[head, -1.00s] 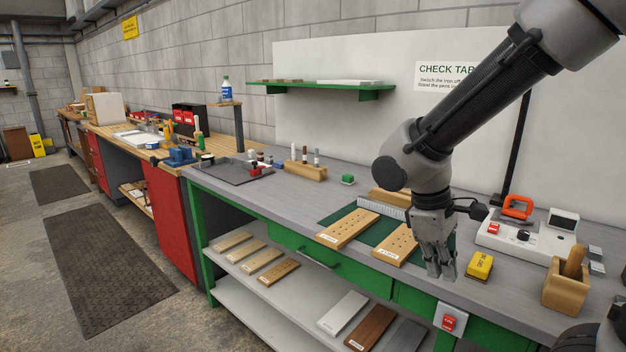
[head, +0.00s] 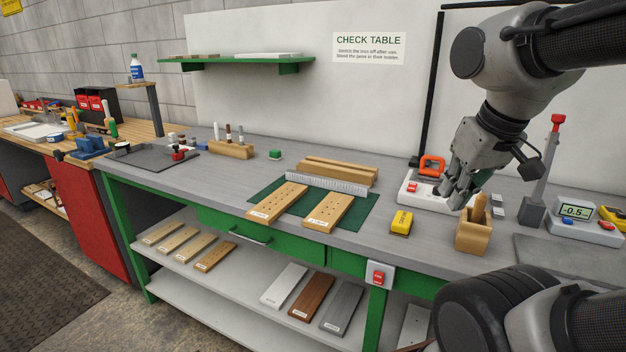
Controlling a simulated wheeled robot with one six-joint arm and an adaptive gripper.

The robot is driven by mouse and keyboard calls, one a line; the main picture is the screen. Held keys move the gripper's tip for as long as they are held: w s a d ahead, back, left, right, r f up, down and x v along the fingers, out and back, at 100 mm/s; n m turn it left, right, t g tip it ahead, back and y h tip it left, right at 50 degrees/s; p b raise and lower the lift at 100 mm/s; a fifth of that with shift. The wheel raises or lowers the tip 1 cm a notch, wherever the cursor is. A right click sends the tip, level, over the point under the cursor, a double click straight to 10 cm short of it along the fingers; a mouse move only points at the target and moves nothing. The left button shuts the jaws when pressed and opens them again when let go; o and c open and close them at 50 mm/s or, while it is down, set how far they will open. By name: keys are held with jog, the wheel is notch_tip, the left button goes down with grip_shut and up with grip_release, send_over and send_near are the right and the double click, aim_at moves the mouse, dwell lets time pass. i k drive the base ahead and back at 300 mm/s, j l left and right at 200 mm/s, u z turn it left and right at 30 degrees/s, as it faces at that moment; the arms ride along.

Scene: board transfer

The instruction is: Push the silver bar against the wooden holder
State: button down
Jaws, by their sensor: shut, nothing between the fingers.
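A long silver bar (head: 327,184) with a ribbed-looking face lies behind two drilled wooden boards on a green mat (head: 358,218). Just behind it is a long wooden piece (head: 342,170) with a stepped top, perhaps the wooden holder. The two look very close together; I cannot tell whether they touch. My gripper (head: 460,201) is shut and empty, fingers pointing down, well to the right of the bar. It is in front of the white soldering station and close to a wooden box (head: 472,236), partly covering the station.
The drilled boards (head: 278,203) (head: 328,212) lie in front of the bar. A yellow block (head: 401,222) sits right of the mat. A pen block (head: 231,149) and small green item (head: 275,154) stand left. A red-topped post (head: 543,180) and meter (head: 575,214) stand right.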

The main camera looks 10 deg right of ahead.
aim_at(340, 186)
jog(key=i+j+z, duration=0.15)
jog(key=j, duration=0.25)
jog(key=i+j+z, duration=0.15)
jog(key=j, duration=0.25)
jog(key=i+j+z, duration=0.1)
jog(key=j, duration=0.3)
jog(key=i+j+z, duration=0.15)
jog(key=j, duration=0.3)
jog(key=i+j, duration=0.15)
jog(key=i, duration=0.2)
jog(key=z, duration=0.05)
